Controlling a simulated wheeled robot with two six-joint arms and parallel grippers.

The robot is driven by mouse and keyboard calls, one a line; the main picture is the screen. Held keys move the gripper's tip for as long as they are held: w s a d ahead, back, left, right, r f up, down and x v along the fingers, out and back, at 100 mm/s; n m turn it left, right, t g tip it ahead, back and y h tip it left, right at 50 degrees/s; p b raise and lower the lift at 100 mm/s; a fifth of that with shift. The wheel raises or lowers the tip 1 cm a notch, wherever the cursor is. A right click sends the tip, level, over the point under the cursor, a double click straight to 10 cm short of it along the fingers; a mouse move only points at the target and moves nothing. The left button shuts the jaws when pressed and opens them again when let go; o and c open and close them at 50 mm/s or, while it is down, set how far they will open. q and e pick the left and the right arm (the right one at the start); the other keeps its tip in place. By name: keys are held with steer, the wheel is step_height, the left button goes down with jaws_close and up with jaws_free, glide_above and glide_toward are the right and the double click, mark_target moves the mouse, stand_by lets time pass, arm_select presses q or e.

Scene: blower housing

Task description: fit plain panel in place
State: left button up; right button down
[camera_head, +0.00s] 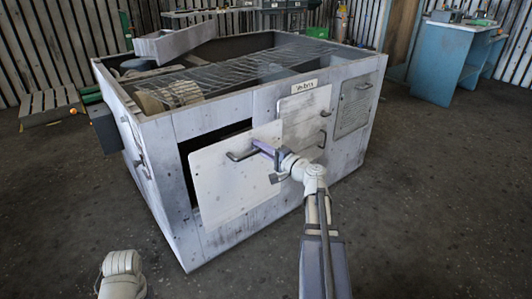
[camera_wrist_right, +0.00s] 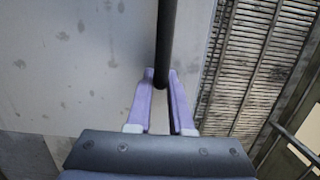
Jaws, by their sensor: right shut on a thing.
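The plain panel (camera_head: 222,185) is a pale, speckled sheet with a dark bar handle (camera_head: 240,156). It stands tilted in front of the housing (camera_head: 225,116), partly covering a dark opening (camera_head: 215,143) in its front. The opening shows above the panel and along its left side. My right gripper (camera_head: 262,147) is shut on the panel's handle. In the right wrist view the purple fingers (camera_wrist_right: 161,92) close around the black handle bar (camera_wrist_right: 170,40), with the grey panel (camera_wrist_right: 70,60) to the left.
Two panels with printed text, the middle one (camera_head: 300,112) and the right one (camera_head: 354,104), sit on the housing's front. The plain panel's right edge is close to the middle one. A blue bench (camera_head: 440,65) stands back right. Floor is clear at front right.

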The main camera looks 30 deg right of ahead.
steer(key=d+x, duration=0.2)
steer(key=x, duration=1.2)
steer(key=shift+w+f+b, duration=0.2)
steer(key=shift+f+b, duration=0.1)
steer(key=shift+f, duration=0.1)
steer(key=shift+w+f, duration=0.15)
steer(key=shift+w, duration=0.05)
stand_by(0.6)
steer(key=shift+b, duration=0.3)
steer(key=shift+f+b, duration=0.3)
steer(key=shift+f, duration=0.2)
steer(key=shift+f+b, duration=0.2)
steer(key=shift+b, duration=0.1)
steer(key=shift+w+f, duration=0.15)
